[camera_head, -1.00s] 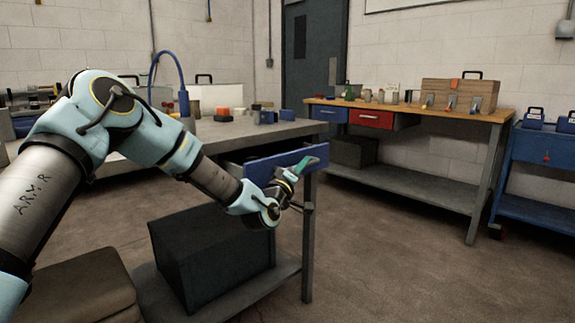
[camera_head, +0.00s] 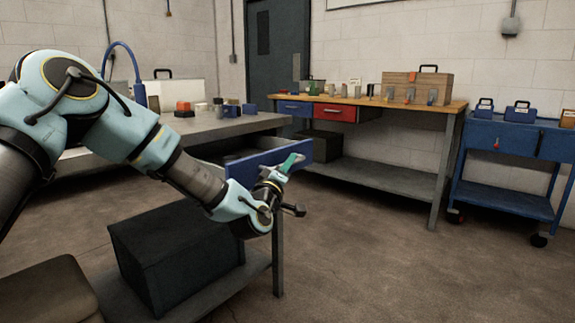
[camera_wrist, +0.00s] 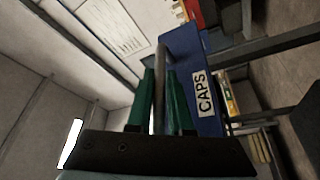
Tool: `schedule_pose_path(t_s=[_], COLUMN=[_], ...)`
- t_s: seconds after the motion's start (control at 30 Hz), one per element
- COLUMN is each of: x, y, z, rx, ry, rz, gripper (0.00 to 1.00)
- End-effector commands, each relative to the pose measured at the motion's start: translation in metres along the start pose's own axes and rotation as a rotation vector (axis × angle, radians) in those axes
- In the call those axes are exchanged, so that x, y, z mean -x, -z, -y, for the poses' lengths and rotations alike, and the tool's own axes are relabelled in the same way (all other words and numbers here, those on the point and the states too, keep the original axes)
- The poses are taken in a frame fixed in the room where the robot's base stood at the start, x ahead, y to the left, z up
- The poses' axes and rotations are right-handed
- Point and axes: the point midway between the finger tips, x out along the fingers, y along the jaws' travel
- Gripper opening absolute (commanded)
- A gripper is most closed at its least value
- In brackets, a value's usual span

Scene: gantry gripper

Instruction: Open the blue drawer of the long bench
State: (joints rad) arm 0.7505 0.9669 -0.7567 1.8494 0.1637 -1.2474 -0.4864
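The blue drawer (camera_head: 300,152) of the near grey-topped bench (camera_head: 200,127) stands partly pulled out, and its dark inside shows behind the front. In the wrist view its blue front (camera_wrist: 190,55) carries a white "CAPS" label (camera_wrist: 205,94). A grey bar handle (camera_wrist: 160,85) stands off the front. My gripper (camera_head: 293,163) is at the drawer front. In the wrist view the green fingers of my gripper (camera_wrist: 161,95) lie on either side of the bar, close against it. The fingertip contact is partly hidden by the bar.
A wood-topped bench (camera_head: 385,101) with a blue drawer (camera_head: 294,108) and a red drawer (camera_head: 335,112) stands by the back wall. A blue cart (camera_head: 510,140) is at the right. A dark box (camera_head: 180,255) sits on the near bench's lower shelf. The floor at right is clear.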

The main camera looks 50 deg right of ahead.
Motion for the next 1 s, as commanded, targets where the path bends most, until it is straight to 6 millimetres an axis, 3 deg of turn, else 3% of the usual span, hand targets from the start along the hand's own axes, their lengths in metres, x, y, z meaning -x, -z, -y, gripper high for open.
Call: schedule_pose_path(t_s=[0.03,0.23,0.57,1.0], x=[0.000,0.000,0.005,0.083], y=[0.000,0.000,0.000,-0.001], z=[0.001,0.000,0.000,0.001], rx=[0.000,0.000,0.000,0.000], ry=[0.001,0.000,-0.001,0.001], rz=[0.000,0.000,0.000,0.003], gripper=[0.25,0.47,0.47,0.47])
